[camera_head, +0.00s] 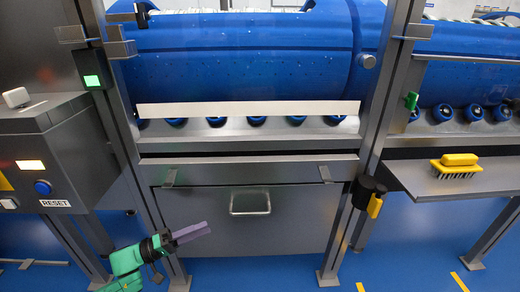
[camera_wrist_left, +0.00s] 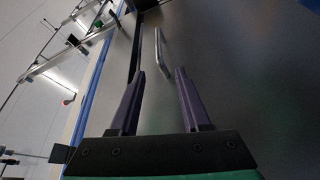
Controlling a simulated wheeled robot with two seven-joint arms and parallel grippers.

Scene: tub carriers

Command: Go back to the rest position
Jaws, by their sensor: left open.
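My left gripper (camera_head: 192,232) comes in at the lower left of the head view, with a green wrist and purple fingers. It is in front of the lower left part of the steel cabinet door (camera_head: 290,232). In the left wrist view, its two purple fingers (camera_wrist_left: 160,88) stand apart with nothing between them. The door's handle (camera_wrist_left: 162,48) shows beyond the fingertips, apart from them. My right gripper is in neither view.
A blue tub (camera_head: 240,60) lies above a row of blue rollers. A control box (camera_head: 60,150) with a RESET button stands at the left. A yellow brush (camera_head: 456,162) lies on a steel shelf (camera_head: 435,185) at the right. Steel posts flank the cabinet; blue floor lies below.

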